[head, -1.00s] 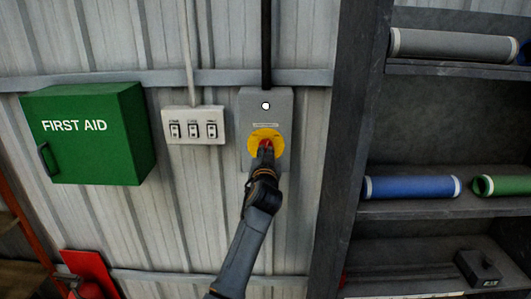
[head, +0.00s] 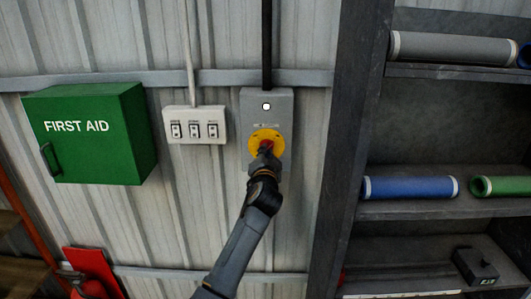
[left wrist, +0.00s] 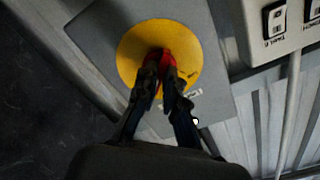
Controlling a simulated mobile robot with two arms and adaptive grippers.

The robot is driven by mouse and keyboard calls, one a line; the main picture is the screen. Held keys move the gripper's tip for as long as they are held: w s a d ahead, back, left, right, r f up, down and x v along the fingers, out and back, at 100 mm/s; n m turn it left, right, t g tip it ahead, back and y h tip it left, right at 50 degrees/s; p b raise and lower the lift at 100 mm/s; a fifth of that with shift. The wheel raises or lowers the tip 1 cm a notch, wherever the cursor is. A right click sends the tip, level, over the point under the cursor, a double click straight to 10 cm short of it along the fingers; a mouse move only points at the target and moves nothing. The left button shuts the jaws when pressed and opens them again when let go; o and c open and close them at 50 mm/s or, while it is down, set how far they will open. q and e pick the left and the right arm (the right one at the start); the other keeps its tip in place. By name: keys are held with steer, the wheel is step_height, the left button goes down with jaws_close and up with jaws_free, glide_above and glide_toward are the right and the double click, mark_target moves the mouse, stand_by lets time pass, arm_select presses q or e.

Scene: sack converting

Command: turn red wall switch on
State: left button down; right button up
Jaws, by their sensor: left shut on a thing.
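The red wall switch (head: 267,145) is a red knob on a round yellow plate (head: 257,136), set in a grey box (head: 282,106) on the corrugated wall. A small white light shows on the box above the plate. In the left wrist view the red knob (left wrist: 168,60) sits between the fingertips, in front of the yellow disc (left wrist: 135,50). My left gripper (left wrist: 160,78) is shut on the knob, its fingers hiding part of it. In the head view my left gripper (head: 264,158) covers the lower part of the plate. My right gripper is not in view.
A white panel with several small switches (head: 194,136) is left of the grey box. A green first aid box (head: 105,150) hangs further left. A dark shelf (head: 345,150) with rolls stands at the right. Bare wall lies between box and shelf.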

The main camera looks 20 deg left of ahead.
arm_select(q)
steer(key=shift+r, duration=0.35)
steer(key=c, duration=1.4)
jaws_free()
steer(key=shift+c, duration=0.2)
steer(key=shift+w+f, duration=0.15)
steer(key=shift+f, duration=0.15)
steer(key=v, duration=1.2)
